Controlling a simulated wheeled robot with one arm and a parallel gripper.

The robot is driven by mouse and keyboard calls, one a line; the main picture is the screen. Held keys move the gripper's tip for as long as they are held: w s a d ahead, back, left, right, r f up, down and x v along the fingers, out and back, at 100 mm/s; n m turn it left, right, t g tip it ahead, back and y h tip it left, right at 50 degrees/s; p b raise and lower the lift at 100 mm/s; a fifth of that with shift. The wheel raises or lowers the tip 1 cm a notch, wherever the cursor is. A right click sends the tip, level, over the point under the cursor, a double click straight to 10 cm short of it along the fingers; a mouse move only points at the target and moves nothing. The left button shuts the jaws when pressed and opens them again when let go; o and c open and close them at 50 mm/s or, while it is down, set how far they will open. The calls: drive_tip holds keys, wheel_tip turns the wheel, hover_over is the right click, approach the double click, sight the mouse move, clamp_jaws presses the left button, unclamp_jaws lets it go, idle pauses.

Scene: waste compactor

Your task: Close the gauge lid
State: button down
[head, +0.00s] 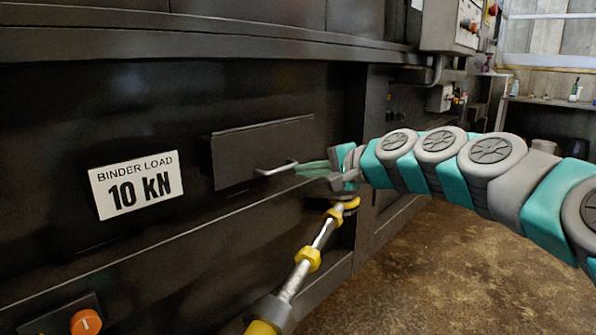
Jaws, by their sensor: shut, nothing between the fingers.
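The gauge lid (240,158) appears to be the dark rectangular panel on the black machine face, right of the white sign. It has a small silver bar handle (275,169) near its lower right. The panel seems to stand slightly proud of the face; I cannot tell how far open it is. No gauge dial shows. My gripper (303,168), with pale green fingers, is shut and empty at the right end of the handle. The fingertips are close to the handle; I cannot tell whether they touch it.
A white sign (137,185) reads "BINDER LOAD 10 kN". A metal rod with yellow fittings (308,258) slants up from the bottom, just below my gripper. An orange knob (86,322) is at lower left. Open brown floor (440,270) lies at right, with a shelf (550,101) behind.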

drive_tip(key=f+v, duration=0.1)
drive_tip(key=v, duration=0.9)
drive_tip(key=s+a+f+n+g+h+p, duration=0.25)
drive_tip(key=s+f+n+g+h, duration=0.2)
drive_tip(key=s+f, duration=0.85)
drive_tip(key=s+d+f+n+g+h, duration=0.1)
drive_tip(key=s+d+f+g+h, duration=0.1)
drive_tip(key=s+d+f, duration=0.2)
drive_tip(key=s+d+f+n+g+h+p, duration=0.1)
drive_tip(key=s+d+f, duration=0.4)
drive_tip(key=s, duration=0.6)
drive_tip(key=s+d+f+n+g+h+p, duration=0.1)
drive_tip(key=s+d+f+g+h, duration=0.2)
drive_tip(key=s, duration=0.5)
drive_tip(key=shift+s+d+f+h, duration=0.25)
drive_tip(key=shift+d+f+h, duration=0.2)
drive_tip(key=shift+d+f, duration=0.25)
drive_tip(key=shift+g, duration=0.25)
